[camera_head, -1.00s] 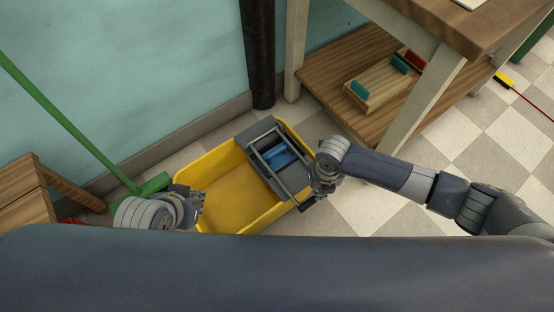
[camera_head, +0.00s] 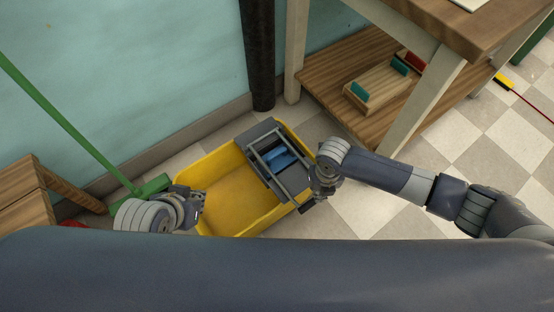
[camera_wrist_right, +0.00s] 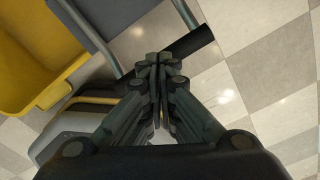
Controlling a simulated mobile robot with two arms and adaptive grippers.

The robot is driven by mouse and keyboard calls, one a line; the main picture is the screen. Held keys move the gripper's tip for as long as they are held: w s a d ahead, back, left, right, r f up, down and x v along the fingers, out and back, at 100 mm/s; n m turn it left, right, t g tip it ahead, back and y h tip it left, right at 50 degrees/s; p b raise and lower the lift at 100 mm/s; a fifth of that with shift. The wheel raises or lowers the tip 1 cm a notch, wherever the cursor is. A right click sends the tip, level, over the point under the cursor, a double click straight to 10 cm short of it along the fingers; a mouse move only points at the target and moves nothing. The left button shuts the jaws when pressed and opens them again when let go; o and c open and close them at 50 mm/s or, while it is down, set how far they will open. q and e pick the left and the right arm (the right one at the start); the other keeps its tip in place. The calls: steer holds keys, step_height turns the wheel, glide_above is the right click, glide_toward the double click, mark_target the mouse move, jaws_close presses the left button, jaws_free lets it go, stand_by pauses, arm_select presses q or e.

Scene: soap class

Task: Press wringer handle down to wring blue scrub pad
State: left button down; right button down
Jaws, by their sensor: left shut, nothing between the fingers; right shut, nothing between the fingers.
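The yellow mop bucket (camera_head: 235,195) stands on the floor, with the grey wringer (camera_head: 262,133) at its right end. The blue scrub pad (camera_head: 281,158) lies inside the wringer, partly covered by its bars. The wringer handle is a grey frame with a dark grip (camera_head: 307,206) at the bucket's right side. In the right wrist view the dark grip (camera_wrist_right: 191,42) lies just beyond the fingertips. My right gripper (camera_wrist_right: 158,60) is shut and empty, close to the grip; contact is unclear. My left gripper (camera_head: 192,197) is shut and empty over the bucket's left rim.
A wooden table with a lower shelf (camera_head: 335,72) stands at the right, holding a wooden box (camera_head: 382,92). A black pipe (camera_head: 260,55) runs down the wall behind the bucket. A green broom (camera_head: 80,135) leans at left near a wooden stool (camera_head: 22,190).

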arm_select(q)
steer(key=shift+w, duration=0.15)
arm_select(e)
steer(key=shift+f, duration=0.1)
stand_by(0.4)
arm_select(q)
steer(key=shift+w+d+r+t+h+b, duration=0.15)
steer(key=shift+w+d+r+t, duration=0.15)
steer(key=shift+w, duration=0.25)
steer(key=shift+w+d+r+t+h+b, duration=0.1)
steer(key=shift+w+d+r+t, duration=0.05)
steer(key=shift+w+t, duration=0.4)
steer(key=shift+w+d+r+t+h+b, duration=0.15)
steer(key=shift+w+d+r+t, duration=0.1)
steer(key=shift+w, duration=0.35)
arm_select(e)
steer(key=shift+f, duration=0.55)
arm_select(q)
steer(key=shift+w+d+r+t, duration=0.2)
steer(key=shift+w+r+t, duration=0.1)
steer(key=shift+w+r, duration=0.25)
steer(key=shift+w+d+r+t, duration=0.15)
steer(key=shift+w+r+t, duration=0.2)
steer(key=shift+w, duration=0.4)
arm_select(e)
steer(key=shift+f, duration=0.4)
